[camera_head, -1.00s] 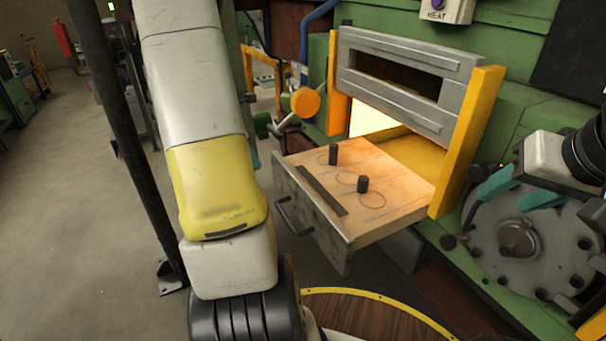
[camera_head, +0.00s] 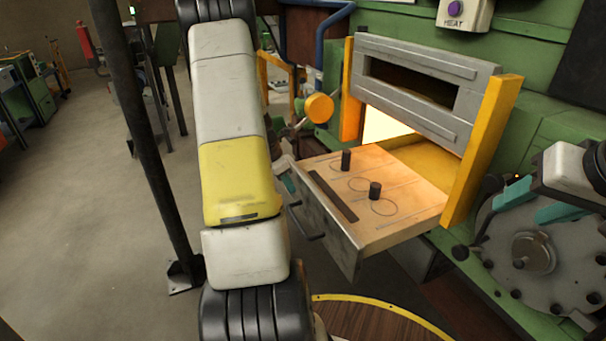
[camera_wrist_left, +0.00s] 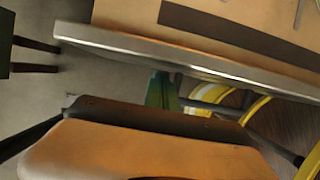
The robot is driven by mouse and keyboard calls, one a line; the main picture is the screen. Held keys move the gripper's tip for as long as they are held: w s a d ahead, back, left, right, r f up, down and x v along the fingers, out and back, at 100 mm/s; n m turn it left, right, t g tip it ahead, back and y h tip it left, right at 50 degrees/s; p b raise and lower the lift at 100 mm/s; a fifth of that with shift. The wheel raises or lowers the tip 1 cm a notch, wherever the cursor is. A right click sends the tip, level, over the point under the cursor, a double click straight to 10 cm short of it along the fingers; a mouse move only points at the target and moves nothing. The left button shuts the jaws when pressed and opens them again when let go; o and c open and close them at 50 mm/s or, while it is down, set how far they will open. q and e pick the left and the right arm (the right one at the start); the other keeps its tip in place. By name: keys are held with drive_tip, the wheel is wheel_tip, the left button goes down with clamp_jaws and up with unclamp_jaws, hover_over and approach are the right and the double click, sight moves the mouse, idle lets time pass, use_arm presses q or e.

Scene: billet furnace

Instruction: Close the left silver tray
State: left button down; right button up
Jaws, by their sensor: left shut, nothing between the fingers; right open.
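The silver tray (camera_head: 330,225) is pulled out of the furnace opening. It has a grey metal front with a dark bar handle, and a tan top with two dark pegs. My left gripper (camera_head: 288,183) is mostly hidden behind my left arm; its teal tip shows at the left end of the tray front. In the left wrist view the shut, empty green fingers (camera_wrist_left: 160,90) are close to the tray's front edge (camera_wrist_left: 180,62); I cannot tell whether they touch. My right gripper (camera_head: 535,203) is open and empty, at the right, in front of a round grey plate.
The furnace opening (camera_head: 385,128) glows behind the tray, between orange posts (camera_head: 482,150). An orange round knob (camera_head: 319,108) stands left of it. A dark upright pole (camera_head: 140,140) is left of my left arm. Open floor (camera_head: 80,230) lies at the left.

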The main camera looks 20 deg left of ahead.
sight(369, 159)
use_arm(q)
drive_tip(key=shift+w+d, duration=0.1)
drive_tip(key=shift+d, duration=0.05)
drive_tip(key=w+d, duration=0.6)
drive_tip(key=w, duration=0.1)
drive_tip(key=w+d, duration=0.6)
drive_tip(key=w, duration=0.1)
drive_tip(key=w+d, duration=0.6)
drive_tip(key=w, duration=0.1)
drive_tip(key=shift+w+d, duration=0.35)
drive_tip(key=shift+w+d+r, duration=0.15)
drive_tip(key=shift+w+d, duration=0.25)
drive_tip(key=shift+w, duration=0.15)
